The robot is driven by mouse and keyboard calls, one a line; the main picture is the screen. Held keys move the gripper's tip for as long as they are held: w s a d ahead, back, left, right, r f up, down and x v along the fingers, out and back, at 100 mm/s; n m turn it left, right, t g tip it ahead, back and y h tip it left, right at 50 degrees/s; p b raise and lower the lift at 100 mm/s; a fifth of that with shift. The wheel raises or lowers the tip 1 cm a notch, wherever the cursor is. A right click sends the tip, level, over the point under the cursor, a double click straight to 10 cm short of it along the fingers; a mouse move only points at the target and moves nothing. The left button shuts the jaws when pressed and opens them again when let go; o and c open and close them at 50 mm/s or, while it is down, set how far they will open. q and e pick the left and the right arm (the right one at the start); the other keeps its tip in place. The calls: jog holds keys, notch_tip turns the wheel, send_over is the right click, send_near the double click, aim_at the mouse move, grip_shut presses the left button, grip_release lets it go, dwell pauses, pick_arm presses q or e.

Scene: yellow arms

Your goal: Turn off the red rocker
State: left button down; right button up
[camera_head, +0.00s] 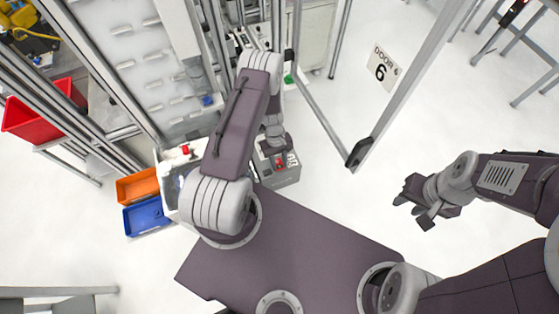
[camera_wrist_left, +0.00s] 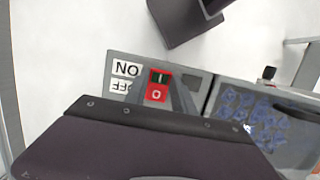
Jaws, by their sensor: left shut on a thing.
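The red rocker (camera_head: 280,164) sits on top of a grey control box (camera_head: 284,180). In the left wrist view the red rocker (camera_wrist_left: 157,88) has a dark part marked I and a red part marked O. The gripper body hides the near part of the box. My right gripper (camera_head: 418,205) is apart from the box, its fingers spread and empty above the floor.
An orange bin (camera_head: 137,185) and a blue bin (camera_head: 147,217) lie left of the box. A tray with blue pieces (camera_wrist_left: 250,118) adjoins the box. A frame with a DOOR 6 sign (camera_head: 382,68) stands to the right. The floor around my right gripper is clear.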

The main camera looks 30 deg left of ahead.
aim_at(277, 161)
jog(key=shift+s+d+f, duration=0.1)
jog(key=shift+s+f, duration=0.1)
jog(key=shift+f, duration=0.05)
pick_arm(q)
jog(key=c, duration=1)
grip_release()
jog(key=shift+c, duration=0.2)
jog(key=shift+w+a+r+b, duration=0.2)
jog(key=shift+r+b, duration=0.15)
jog(key=shift+r, duration=0.15)
jog(key=b+v, duration=0.2)
jog(key=v, duration=0.6)
jog(key=shift+b, duration=0.4)
pick_arm(e)
notch_tip(277, 161, down, 4)
jog(key=shift+r, duration=0.2)
